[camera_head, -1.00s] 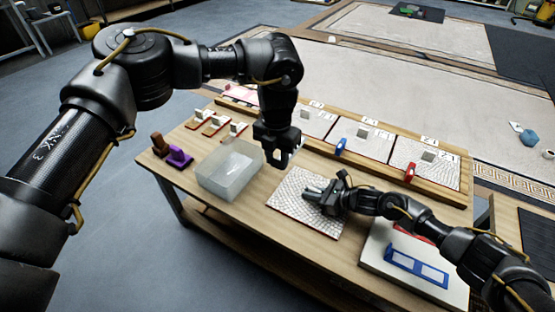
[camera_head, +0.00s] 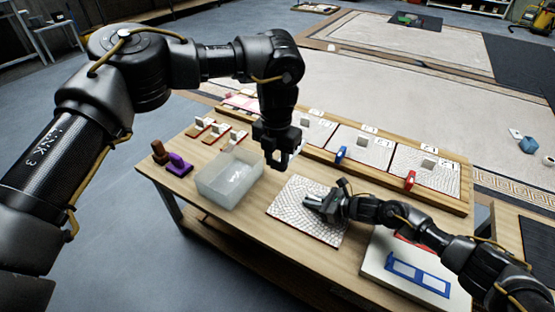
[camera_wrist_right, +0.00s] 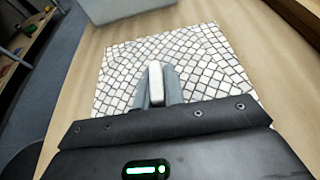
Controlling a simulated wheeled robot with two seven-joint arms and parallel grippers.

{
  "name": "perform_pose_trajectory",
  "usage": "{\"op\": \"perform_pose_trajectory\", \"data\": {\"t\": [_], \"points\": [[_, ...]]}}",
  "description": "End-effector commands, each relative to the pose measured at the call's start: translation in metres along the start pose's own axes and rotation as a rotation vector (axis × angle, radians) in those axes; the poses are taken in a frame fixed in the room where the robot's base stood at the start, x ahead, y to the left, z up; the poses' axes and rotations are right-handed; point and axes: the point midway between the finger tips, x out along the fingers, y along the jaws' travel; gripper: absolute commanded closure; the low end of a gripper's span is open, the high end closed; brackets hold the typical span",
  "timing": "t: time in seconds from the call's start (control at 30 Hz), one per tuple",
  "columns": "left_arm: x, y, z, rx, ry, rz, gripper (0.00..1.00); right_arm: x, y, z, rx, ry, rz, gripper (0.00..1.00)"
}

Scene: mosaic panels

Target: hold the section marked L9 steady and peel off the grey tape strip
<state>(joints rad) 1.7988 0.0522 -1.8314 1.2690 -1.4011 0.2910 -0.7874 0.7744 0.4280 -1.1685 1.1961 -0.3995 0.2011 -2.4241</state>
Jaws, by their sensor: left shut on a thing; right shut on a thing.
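A cobbled white mosaic section (camera_head: 330,232) lies flat on the table, its marking not readable. My right gripper (camera_head: 312,203) is low over its middle, shut on a white upright grip (camera_wrist_right: 156,84) that stands on the section in the right wrist view. My left gripper (camera_head: 282,158) points down above the section's far edge, apart from the right one. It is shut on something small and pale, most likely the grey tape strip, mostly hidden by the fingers. No strip shows on the section's visible face (camera_wrist_right: 115,75); its near part is hidden by my right gripper.
A translucent bin (camera_head: 228,182) stands left of the section. Behind is a wooden rack (camera_head: 450,203) with several labelled panels and red and blue clamps. Purple and brown blocks (camera_head: 178,165) stand far left. A white board (camera_head: 375,262) with a blue frame lies right, beneath my right arm.

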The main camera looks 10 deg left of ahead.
Motion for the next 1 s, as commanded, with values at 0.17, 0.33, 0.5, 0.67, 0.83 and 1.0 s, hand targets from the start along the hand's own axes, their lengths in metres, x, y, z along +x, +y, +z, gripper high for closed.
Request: {"op": "perform_pose_trajectory", "data": {"t": [0.17, 0.33, 0.5, 0.67, 0.83, 1.0], "points": [[0.0, 0.0, 0.0, 0.0, 0.0, 0.0, 0.98, 0.0, 0.001, -0.001, 0.0, 0.001, 0.002, 0.8], [0.0, 0.0, 0.0, 0.0, 0.0, 0.0, 0.98, 0.0, 0.001, 0.0, 0.0, 0.0, 0.001, 0.64], [0.0, 0.0, 0.0, 0.0, 0.0, 0.0, 0.98, 0.0, 0.0, 0.0, 0.0, 0.0, 0.0, 0.64], [0.0, 0.0, 0.0, 0.0, 0.0, 0.0, 0.98, -0.008, -0.001, -0.001, 0.0, 0.0, -0.001, 0.64], [0.0, 0.0, 0.0, 0.0, 0.0, 0.0, 0.98, -0.037, -0.001, -0.001, -0.002, 0.002, -0.001, 0.64], [0.0, 0.0, 0.0, 0.0, 0.0, 0.0, 0.98, -0.073, 0.0, -0.002, -0.001, 0.002, 0.0, 0.64]]}}
